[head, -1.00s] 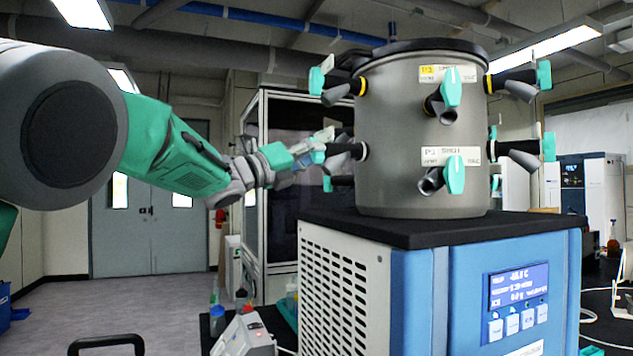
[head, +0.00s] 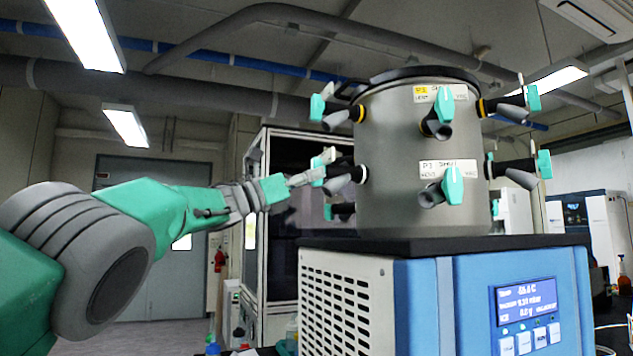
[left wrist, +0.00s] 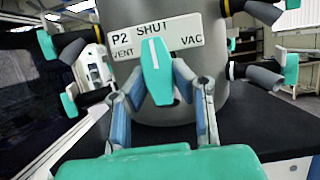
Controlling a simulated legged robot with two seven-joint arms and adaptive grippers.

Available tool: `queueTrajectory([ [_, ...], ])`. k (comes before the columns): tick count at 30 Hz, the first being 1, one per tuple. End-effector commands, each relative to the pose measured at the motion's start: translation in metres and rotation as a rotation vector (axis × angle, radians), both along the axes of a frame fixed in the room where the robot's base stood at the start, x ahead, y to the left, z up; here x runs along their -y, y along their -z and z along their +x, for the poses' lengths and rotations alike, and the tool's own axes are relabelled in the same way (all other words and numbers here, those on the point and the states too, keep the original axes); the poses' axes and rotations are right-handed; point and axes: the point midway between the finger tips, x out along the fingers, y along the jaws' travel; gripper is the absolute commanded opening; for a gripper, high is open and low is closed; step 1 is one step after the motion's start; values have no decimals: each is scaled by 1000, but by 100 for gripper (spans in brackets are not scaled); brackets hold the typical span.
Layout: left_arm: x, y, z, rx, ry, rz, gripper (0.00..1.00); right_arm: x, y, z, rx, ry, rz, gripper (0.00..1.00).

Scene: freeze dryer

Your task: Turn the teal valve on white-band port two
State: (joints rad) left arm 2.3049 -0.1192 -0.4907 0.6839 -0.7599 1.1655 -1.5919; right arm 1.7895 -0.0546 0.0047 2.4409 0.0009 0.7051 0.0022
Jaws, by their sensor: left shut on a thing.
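The port-two valve has a teal handle (left wrist: 157,72) with a white stripe, in front of a white label (left wrist: 158,38) reading P2, SHUT, VENT and VAC. In the left wrist view the handle stands nearly upright, its stripe towards SHUT. My left gripper (left wrist: 178,88) has its fingers on both sides of the handle's lower part and is shut on it. In the head view my left gripper (head: 322,168) reaches the left side of the grey drum (head: 400,200), where the handle (head: 317,174) is partly hidden by the fingers. My right gripper is not in view.
The drum stands on a blue and white cabinet (head: 430,290) with a display. A glass-fronted enclosure (head: 265,210) stands behind my gripper.

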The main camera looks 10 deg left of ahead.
Motion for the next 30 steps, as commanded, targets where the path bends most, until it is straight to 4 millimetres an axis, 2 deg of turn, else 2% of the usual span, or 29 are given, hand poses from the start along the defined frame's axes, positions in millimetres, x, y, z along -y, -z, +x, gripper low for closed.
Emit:
queueTrajectory([
  [1, -6, -7, -1, 12, -9, -9, 0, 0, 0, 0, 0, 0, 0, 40],
  [13, -6, -9, -2, 18, -10, -6, 0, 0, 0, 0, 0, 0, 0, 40],
  [14, -6, -9, -2, 18, -10, -6, 22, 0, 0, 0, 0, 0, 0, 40],
  [15, -6, -9, -1, 18, -10, -5, 36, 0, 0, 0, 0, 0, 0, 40],
  [16, -6, -8, -1, 17, -9, -5, 38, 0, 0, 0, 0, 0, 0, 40],
  [25, 0, -4, 0, 12, -5, 2, 38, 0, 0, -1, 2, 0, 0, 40],
  [30, -7, 1, -4, 10, -5, 3, 38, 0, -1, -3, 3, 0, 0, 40],
])
